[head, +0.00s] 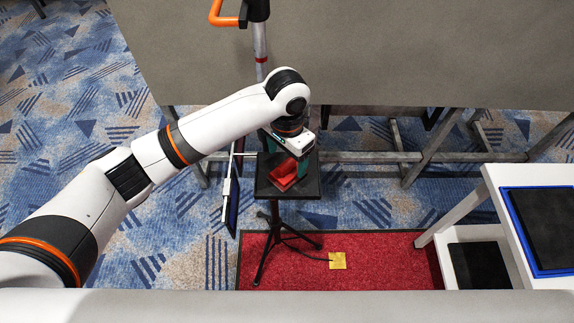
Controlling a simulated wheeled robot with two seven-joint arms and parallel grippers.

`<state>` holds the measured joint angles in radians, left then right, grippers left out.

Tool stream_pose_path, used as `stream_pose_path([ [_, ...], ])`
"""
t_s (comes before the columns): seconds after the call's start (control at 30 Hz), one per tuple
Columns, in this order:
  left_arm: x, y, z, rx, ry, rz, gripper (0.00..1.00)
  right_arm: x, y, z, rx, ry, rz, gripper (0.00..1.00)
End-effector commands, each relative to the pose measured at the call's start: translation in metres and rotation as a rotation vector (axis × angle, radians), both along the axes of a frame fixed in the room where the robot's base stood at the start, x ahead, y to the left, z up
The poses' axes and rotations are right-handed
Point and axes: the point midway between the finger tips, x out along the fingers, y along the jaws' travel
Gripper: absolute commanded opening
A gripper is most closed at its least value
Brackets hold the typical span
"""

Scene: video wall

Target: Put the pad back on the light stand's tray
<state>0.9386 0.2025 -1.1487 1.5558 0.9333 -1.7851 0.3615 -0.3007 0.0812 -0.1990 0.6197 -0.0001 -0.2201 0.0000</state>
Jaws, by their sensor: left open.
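The light stand has a small black tray (302,191) on a thin black tripod (270,240), standing near the middle of the view. A red pad (284,174) lies on the tray, tilted or angled, towards its left half. My left gripper (291,158) is above the tray, just over and behind the pad. It is open, but the fingertips are small and partly hidden by its white body, so whether they touch the pad is unclear. My right gripper is not in view.
A dark flat panel (233,200) hangs left of the tray. A grey video wall (420,55) with metal legs stands behind. A white table (508,215) with a blue-edged black mat is at right. A yellow square (338,261) lies on the red carpet (390,262), with a cable.

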Motion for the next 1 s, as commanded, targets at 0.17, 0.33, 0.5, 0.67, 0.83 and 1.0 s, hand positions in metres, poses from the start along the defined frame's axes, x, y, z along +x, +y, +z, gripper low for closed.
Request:
stream_pose_path([
  [0.17, 0.001, -0.001, 0.037, -0.003, -0.004, -0.001, 0.77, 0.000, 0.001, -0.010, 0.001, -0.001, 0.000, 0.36],
  [0.33, 0.000, -0.001, 0.060, -0.001, -0.002, -0.001, 0.77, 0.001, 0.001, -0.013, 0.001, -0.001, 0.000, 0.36],
  [0.5, 0.000, -0.001, 0.069, -0.001, 0.001, -0.001, 0.77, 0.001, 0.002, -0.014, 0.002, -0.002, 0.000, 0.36],
  [0.67, 0.000, 0.000, 0.070, -0.001, 0.001, 0.000, 0.77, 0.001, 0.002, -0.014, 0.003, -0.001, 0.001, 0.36],
  [0.83, 0.000, 0.000, 0.070, 0.001, 0.001, 0.000, 0.77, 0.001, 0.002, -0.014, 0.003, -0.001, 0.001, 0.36],
  [1.0, 0.000, 0.000, 0.069, 0.001, 0.001, 0.000, 0.77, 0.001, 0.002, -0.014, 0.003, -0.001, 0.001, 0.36],
])
